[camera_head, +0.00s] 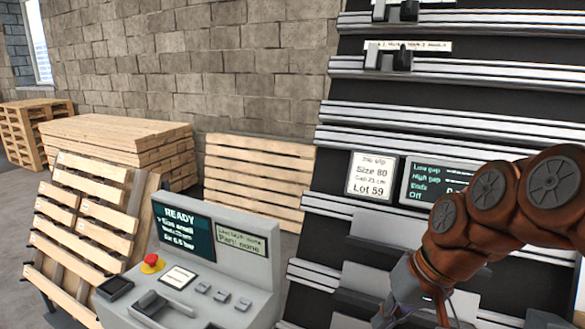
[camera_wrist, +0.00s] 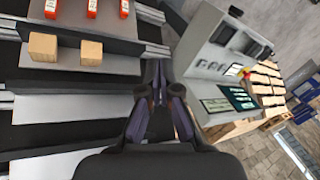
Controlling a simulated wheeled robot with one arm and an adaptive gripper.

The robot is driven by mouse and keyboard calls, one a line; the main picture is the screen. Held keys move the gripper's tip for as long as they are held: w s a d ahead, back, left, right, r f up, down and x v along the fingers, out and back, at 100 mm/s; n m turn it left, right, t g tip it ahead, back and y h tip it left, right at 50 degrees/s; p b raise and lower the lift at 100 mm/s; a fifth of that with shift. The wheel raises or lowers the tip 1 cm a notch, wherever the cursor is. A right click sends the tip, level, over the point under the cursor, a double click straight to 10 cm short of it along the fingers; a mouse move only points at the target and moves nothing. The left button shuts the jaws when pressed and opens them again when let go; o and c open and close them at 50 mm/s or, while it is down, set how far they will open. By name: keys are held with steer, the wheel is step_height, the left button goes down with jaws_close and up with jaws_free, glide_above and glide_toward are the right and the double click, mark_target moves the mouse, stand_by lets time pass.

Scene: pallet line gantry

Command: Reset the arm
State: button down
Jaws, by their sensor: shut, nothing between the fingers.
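My arm (camera_head: 495,205), orange-brown with dark joint caps, reaches in from the right edge in the head view. It bends down in front of the dark rack, and its lower end runs to the bottom edge, so the fingertips cannot be made out there. In the wrist view my gripper (camera_wrist: 159,72) is shut and empty, its dark fingers together between the rack and the grey console. It does not appear to hold or touch anything.
The console (camera_head: 262,295) has a READY screen (camera_head: 183,230) and a red stop button (camera_head: 152,263). The rack's silver rails (camera_head: 460,70) stand close behind my arm. Small tan boxes (camera_wrist: 91,53) sit on a shelf. Pallets (camera_head: 120,140) stand by the brick wall.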

steer(key=s+d+f+g+h, duration=0.1)
steer(key=s+f+g+h, duration=0.1)
steer(key=s+f, duration=0.3)
steer(key=s+d+f+g+h, duration=0.1)
steer(key=s+f, duration=0.5)
steer(key=s, duration=0.7)
steer(key=shift+d+f+g+h, duration=0.15)
steer(key=shift+d+g+h, duration=0.25)
steer(key=shift+d+h, duration=0.25)
steer(key=shift+s, duration=0.1)
